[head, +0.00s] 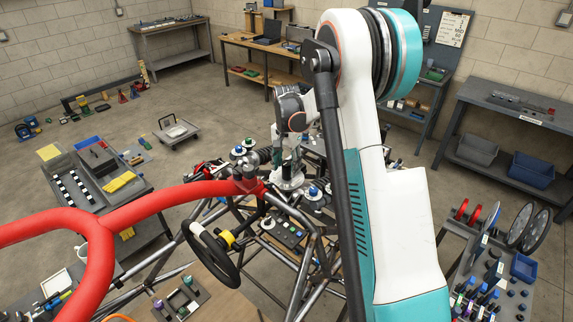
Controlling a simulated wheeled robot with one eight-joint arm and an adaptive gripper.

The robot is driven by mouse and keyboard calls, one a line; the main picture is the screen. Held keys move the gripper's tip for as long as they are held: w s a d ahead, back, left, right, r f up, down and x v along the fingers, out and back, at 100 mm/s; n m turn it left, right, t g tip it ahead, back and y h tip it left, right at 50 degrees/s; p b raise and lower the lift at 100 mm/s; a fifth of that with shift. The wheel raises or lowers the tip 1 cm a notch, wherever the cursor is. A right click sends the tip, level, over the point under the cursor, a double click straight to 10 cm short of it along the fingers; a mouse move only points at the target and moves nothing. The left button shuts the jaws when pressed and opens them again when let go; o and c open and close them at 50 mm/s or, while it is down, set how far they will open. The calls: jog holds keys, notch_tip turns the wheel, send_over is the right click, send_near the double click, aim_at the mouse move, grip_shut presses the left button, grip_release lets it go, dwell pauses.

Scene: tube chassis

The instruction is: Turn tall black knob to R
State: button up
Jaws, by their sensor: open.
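My gripper (289,166) points down from the end of my white and teal arm, over the middle of the tube chassis (300,245). Its fingers are small and dark here, and they look apart. Just below them is a pale round part (289,182) on the chassis. I cannot make out a tall black knob for certain; it may be hidden by my gripper and arm. No R mark can be read. Several knobs with coloured tops stand nearby, among them a blue-topped one (313,191) to the right of the gripper and another (239,151) to the left.
A red padded tube (160,199) crosses at the left, close to the gripper's side. A black steering wheel (211,254) and a button panel (283,234) sit nearer. A parts cart (500,262) stands at the right.

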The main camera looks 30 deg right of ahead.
jog(key=c, duration=1.1)
jog(key=shift+f+n+b, duration=0.1)
jog(key=shift+n+b, duration=0.3)
jog(key=n+b, duration=0.2)
jog(key=shift+n, duration=0.3)
jog(key=n+b, duration=0.2)
jog(key=n, duration=0.2)
jog(key=shift+n+b, duration=0.3)
jog(key=shift+b, duration=0.1)
